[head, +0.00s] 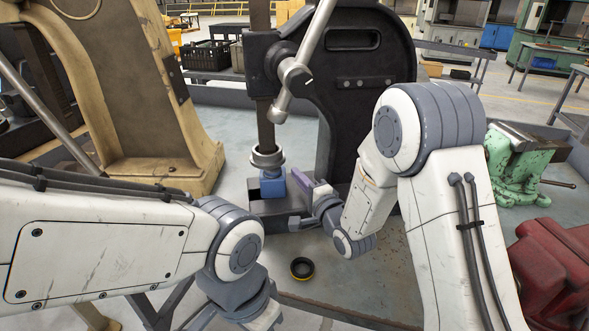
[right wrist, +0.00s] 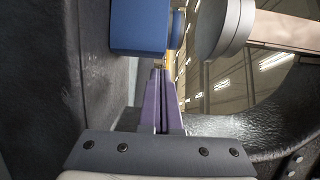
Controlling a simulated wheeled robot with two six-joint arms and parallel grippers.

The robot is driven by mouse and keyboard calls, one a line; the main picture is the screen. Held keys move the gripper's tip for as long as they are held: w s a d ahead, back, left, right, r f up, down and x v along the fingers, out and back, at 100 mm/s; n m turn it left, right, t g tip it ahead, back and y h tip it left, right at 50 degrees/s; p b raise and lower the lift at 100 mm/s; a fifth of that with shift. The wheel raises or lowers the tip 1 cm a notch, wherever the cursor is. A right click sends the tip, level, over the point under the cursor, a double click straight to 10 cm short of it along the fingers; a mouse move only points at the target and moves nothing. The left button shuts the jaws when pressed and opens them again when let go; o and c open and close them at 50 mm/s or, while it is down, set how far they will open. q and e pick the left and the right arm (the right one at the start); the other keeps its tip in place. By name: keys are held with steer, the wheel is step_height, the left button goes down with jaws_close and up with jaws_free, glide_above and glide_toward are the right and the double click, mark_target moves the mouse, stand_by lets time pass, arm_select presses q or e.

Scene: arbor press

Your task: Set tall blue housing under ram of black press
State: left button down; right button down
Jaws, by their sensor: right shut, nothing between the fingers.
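The blue housing (head: 272,184) stands upright on the base of the black press (head: 345,90), below the round foot of the ram (head: 267,157). In the right wrist view, the housing (right wrist: 140,25) has a narrower top, with a small gap to the ram's foot (right wrist: 222,28). My right gripper (head: 301,181) is just right of the housing. Its purple fingers (right wrist: 160,100) are shut and empty, apart from the housing in the wrist view. My left arm comes in at lower left; its fingertips are out of the picture.
A black ring with a yellow edge (head: 302,268) lies on the bench in front of the press. A tan press (head: 150,110) stands at left, a green vise (head: 515,165) and a red machine (head: 555,270) at right. Bare bench lies around the ring.

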steer(key=shift+x, duration=1.35)
steer(key=shift+s+a+f+b, duration=0.15)
steer(key=shift+s+a+b, duration=0.2)
steer(key=shift+s+a, duration=0.25)
steer(key=shift+s, duration=0.1)
